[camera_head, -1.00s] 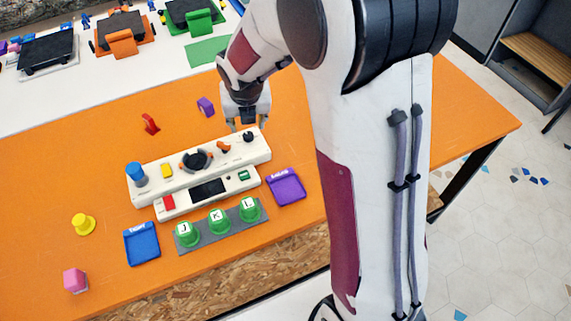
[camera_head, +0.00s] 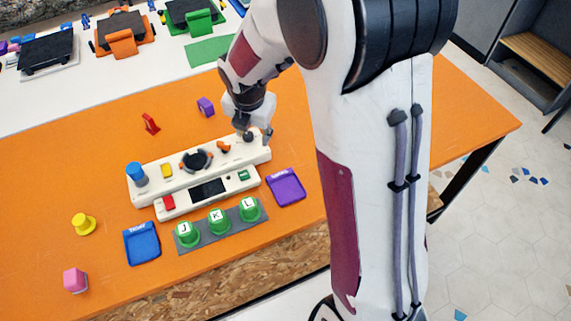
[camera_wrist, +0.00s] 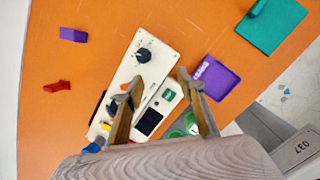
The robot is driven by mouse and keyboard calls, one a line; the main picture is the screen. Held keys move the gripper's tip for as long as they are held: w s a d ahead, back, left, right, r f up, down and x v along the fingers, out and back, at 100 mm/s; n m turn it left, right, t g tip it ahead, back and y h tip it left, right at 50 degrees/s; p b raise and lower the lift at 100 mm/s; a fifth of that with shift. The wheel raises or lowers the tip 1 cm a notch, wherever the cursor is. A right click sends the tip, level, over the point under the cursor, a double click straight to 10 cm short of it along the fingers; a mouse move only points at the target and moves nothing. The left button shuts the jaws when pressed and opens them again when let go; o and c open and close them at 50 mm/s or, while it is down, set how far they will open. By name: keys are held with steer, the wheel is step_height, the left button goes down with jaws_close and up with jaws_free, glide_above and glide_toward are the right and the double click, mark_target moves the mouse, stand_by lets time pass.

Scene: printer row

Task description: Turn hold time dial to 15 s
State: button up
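A long white control panel (camera_head: 222,164) lies on the orange table. My gripper (camera_head: 256,137) is at the panel's right end, close to the small knob. In the wrist view, the knob (camera_wrist: 143,54) is on a round base with a scale, ahead of my gripper (camera_wrist: 160,80). The fingers are apart with nothing held; contact is not visible.
The panel also carries a blue cylinder (camera_head: 136,173), a yellow block (camera_head: 166,171) and an orange lever (camera_head: 223,147). A lower unit has a dark screen (camera_head: 207,189). Green J, K, L buttons (camera_head: 219,220) and blue (camera_head: 142,244) and purple trays (camera_head: 286,187) are in front.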

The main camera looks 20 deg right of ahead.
steer(key=s+r+m, duration=0.5)
steer(key=s+m, duration=0.4)
steer(key=m, duration=0.3)
steer(key=s+r+m+g, duration=0.1)
steer(key=s+r+m, duration=0.4)
steer(key=s+m, duration=0.5)
steer(key=shift+s+m+y, duration=0.15)
steer(key=shift+m+y, duration=0.15)
steer(key=shift+m, duration=0.6)
stand_by(0.9)
steer(key=shift+a, duration=0.1)
steer(key=shift+f, duration=0.1)
stand_by(0.6)
steer(key=shift+w+f+n, duration=0.5)
steer(key=shift+w+n, duration=0.3)
steer(key=shift+w, duration=0.05)
steer(key=shift+w+f+n, duration=0.45)
steer(key=shift+w+n, duration=0.35)
steer(key=shift+w+f+n, duration=0.5)
steer(key=shift+w+n, duration=0.3)
steer(key=shift+w, duration=0.05)
steer(key=shift+s, duration=0.1)
